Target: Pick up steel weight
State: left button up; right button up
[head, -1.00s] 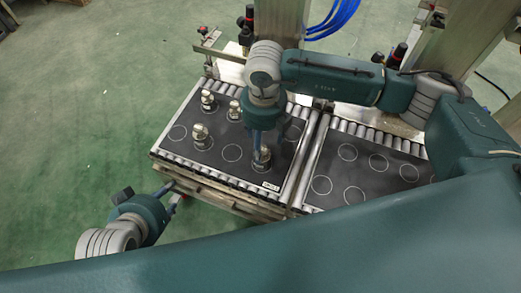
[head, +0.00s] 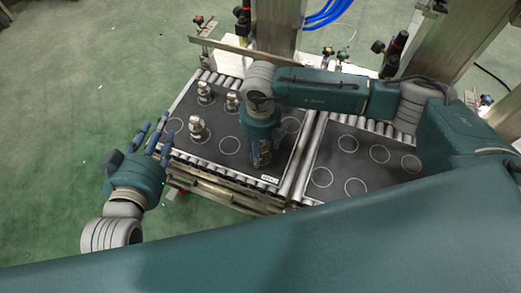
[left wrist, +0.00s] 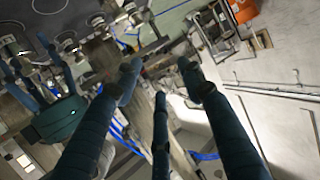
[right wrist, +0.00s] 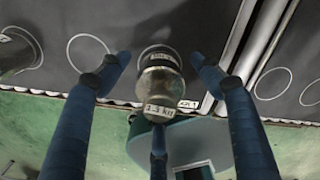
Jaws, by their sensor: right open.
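A steel weight (right wrist: 160,82) with a dark round top and a white label stands on the left black mat in the right wrist view. My right gripper (right wrist: 158,75) is open around it, with a finger to each side and a third in front; no firm contact shows. In the head view this weight (head: 264,157) is mostly hidden under my right gripper (head: 260,143). Other steel weights stand further left: one front left (head: 198,127), one at the back left (head: 205,92) and one at the back (head: 232,101). My left gripper (head: 158,138) is open and empty, left of the mat.
The left mat (head: 212,150) bears white circles, several empty. Metal posts (head: 277,30) and a metal bar (head: 222,50) stand behind. Green floor lies open at the left.

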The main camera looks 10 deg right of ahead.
jog(key=shift+f, duration=0.8)
grip_shut()
pick_arm(q)
jog(key=r, duration=0.1)
jog(key=t, duration=0.1)
jog(key=w+r, duration=0.1)
jog(key=shift+d+r+h, duration=0.3)
pick_arm(e)
jog(key=shift+w+a+r, duration=0.1)
jog(key=shift+r, duration=0.05)
jog(key=shift+r, duration=0.25)
notch_tip(320, 180, up, 4)
jog(key=shift+r+p, duration=0.15)
jog(key=shift+p, duration=0.45)
notch_tip(320, 180, up, 5)
jog(key=shift+r+p, duration=0.1)
jog(key=shift+p, duration=0.55)
pick_arm(q)
jog(key=s+a+f+g+y+p, duration=0.1)
jog(key=s+a+f+g, duration=0.2)
jog(key=s+f+g, duration=0.2)
jog(key=s+a+f+g+y+p, duration=0.1)
jog(key=s+a+f+g, duration=0.3)
jog(key=s+f, duration=0.6)
jog(key=shift+s+f+n+g+y, duration=0.35)
jog(key=shift+s+g+y, duration=0.6)
jog(key=shift+s, duration=1.15)
pick_arm(e)
notch_tip(320, 180, up, 10)
